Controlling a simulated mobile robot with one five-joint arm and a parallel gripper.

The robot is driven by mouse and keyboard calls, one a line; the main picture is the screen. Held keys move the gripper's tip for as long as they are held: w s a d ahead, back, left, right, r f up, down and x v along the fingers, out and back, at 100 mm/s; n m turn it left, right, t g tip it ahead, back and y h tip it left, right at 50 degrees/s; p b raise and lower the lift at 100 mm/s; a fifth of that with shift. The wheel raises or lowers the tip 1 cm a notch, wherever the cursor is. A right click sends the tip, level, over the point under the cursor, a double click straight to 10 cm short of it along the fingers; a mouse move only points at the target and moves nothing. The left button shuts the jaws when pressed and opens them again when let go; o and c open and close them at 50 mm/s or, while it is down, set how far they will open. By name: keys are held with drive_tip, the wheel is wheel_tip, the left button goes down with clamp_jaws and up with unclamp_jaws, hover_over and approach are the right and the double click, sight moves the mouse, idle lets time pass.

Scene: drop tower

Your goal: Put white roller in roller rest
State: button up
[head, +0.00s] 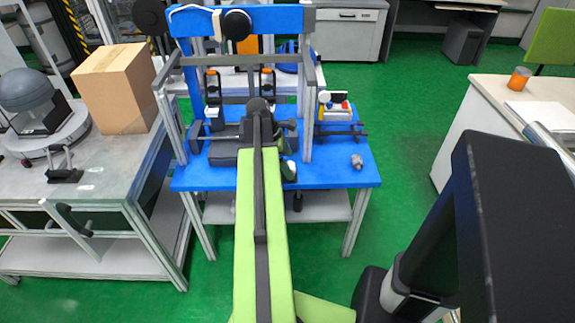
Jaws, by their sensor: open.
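The blue drop-tower bench (335,175) stands ahead of me, with a blue and grey upright frame at its back. My green and black arm reaches over its middle. My gripper (288,150) is open, low over the bench just right of the arm, and mostly hidden by it; its fingertips are not clear. I cannot pick out the white roller for certain: a small white piece (324,97) sits at the right of the bench. The roller rest is not clear either; a dark bar with end supports (340,130) lies on the right side of the bench.
A small grey metal cylinder (357,161) lies on the right front of the bench. Frame posts (306,95) rise beside the arm. A table at left carries a cardboard box (115,90). A pale counter (500,100) stands at right. Green floor between is clear.

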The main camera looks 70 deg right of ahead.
drive_tip(key=shift+r, duration=0.1)
drive_tip(key=p+v, duration=1.6)
drive_tip(key=v, duration=0.1)
drive_tip(key=shift+r, duration=0.1)
